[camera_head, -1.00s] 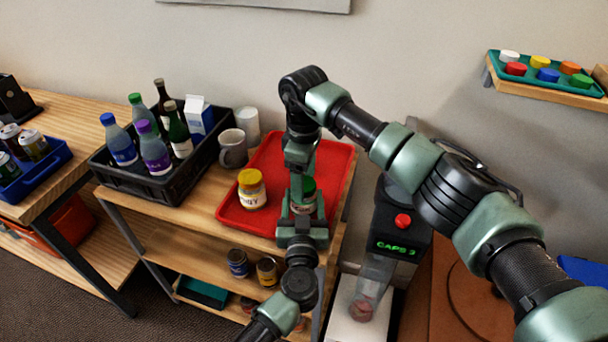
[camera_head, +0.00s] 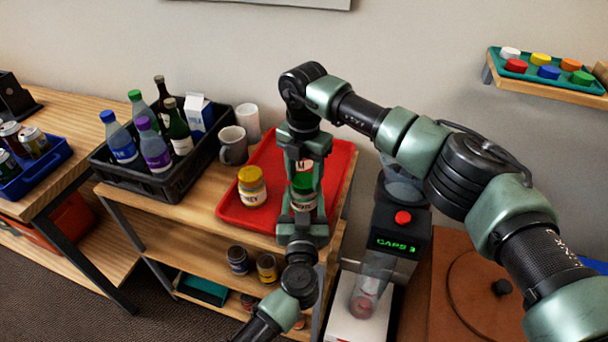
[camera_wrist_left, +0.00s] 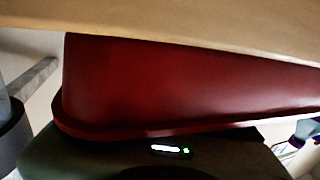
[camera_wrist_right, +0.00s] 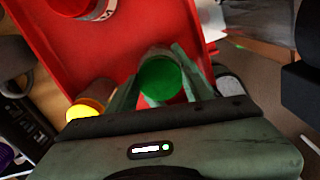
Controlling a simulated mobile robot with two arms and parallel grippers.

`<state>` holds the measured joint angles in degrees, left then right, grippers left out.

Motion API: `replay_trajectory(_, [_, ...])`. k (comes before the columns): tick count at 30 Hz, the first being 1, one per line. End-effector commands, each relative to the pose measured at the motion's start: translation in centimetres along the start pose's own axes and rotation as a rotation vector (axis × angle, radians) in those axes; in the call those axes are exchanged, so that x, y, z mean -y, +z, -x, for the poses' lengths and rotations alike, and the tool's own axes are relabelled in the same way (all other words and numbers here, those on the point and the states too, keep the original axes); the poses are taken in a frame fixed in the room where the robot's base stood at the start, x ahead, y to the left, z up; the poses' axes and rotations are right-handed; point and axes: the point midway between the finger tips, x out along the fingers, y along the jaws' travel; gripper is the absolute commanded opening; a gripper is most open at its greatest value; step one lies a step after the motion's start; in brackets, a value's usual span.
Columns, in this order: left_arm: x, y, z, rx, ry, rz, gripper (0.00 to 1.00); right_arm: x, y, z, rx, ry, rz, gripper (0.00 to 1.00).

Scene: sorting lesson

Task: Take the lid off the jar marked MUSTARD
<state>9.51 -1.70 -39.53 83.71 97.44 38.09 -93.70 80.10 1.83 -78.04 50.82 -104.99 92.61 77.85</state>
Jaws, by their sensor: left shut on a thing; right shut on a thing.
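A jar (camera_head: 302,203) with a green lid (camera_head: 303,182) stands at the right of the red tray (camera_head: 262,160); its lettering is too small to read. My right gripper (camera_head: 303,187) comes down from above, shut on the green lid; the right wrist view shows the lid (camera_wrist_right: 160,78) between its fingers. I cannot tell whether a gap separates lid and jar. My left gripper (camera_head: 302,213) is shut on the jar from the front, low down. Behind the right fingers a white label (camera_head: 303,165) shows an M, apparently on another jar.
A yellow-lidded jar (camera_head: 252,187) stands left on the tray. A mug (camera_head: 233,146) and a black bottle crate (camera_head: 135,182) are farther left. A machine reading CAPS 3 (camera_head: 398,243) stands at the right.

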Motion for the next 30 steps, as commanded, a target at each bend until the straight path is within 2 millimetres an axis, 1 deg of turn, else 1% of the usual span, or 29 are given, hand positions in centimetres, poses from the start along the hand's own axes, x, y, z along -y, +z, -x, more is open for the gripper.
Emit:
replay_trajectory(3, [-0.05,-0.03,0.03,0.000,0.001,0.000,0.00,-0.02,0.14,0.12,0.004,0.001,0.285,0.02])
replay_trajectory(30, [-0.10,0.00,0.06,0.000,0.002,0.000,0.00,-0.08,0.14,0.28,0.007,-0.003,2.501,0.02])
